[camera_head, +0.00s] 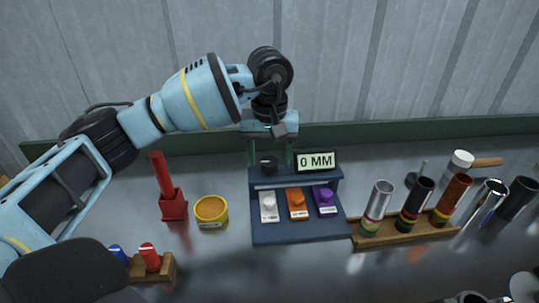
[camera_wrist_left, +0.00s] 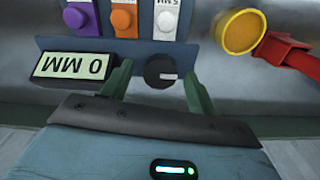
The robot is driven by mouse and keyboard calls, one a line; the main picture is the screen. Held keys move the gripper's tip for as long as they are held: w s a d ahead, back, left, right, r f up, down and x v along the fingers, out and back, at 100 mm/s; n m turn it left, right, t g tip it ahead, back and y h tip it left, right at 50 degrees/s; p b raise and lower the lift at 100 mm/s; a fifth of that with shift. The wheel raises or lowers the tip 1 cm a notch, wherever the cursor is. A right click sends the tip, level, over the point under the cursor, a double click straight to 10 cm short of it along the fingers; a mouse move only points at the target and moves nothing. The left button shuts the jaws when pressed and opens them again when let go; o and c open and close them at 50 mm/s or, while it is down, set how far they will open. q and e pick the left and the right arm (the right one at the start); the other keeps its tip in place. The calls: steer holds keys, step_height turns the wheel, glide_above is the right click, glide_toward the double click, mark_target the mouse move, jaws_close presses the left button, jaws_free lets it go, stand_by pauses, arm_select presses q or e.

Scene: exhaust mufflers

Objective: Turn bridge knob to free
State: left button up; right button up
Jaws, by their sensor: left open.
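A dark blue console (camera_head: 297,232) stands on the bench. The black round knob (camera_head: 268,165) is on its upper left, left of a display (camera_head: 316,161) reading "0 MM". I take this to be the bridge knob. In the left wrist view, which is upside down, the knob (camera_wrist_left: 160,71) shows a pale mark at its right side. My left gripper (camera_head: 270,152) is above and behind the knob, pointing down, open and empty. In the left wrist view its green fingers (camera_wrist_left: 158,88) stand apart on either side of the knob; contact cannot be told. My right gripper is not in view.
White (camera_head: 268,201), orange (camera_head: 296,199) and purple (camera_head: 323,196) knobs sit on the console's front. A yellow tub (camera_head: 211,210) and red stand (camera_head: 173,204) are left. A wooden rack (camera_head: 405,231) with several tubes is right.

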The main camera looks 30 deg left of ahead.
arm_select(q)
steer(key=c, duration=1)
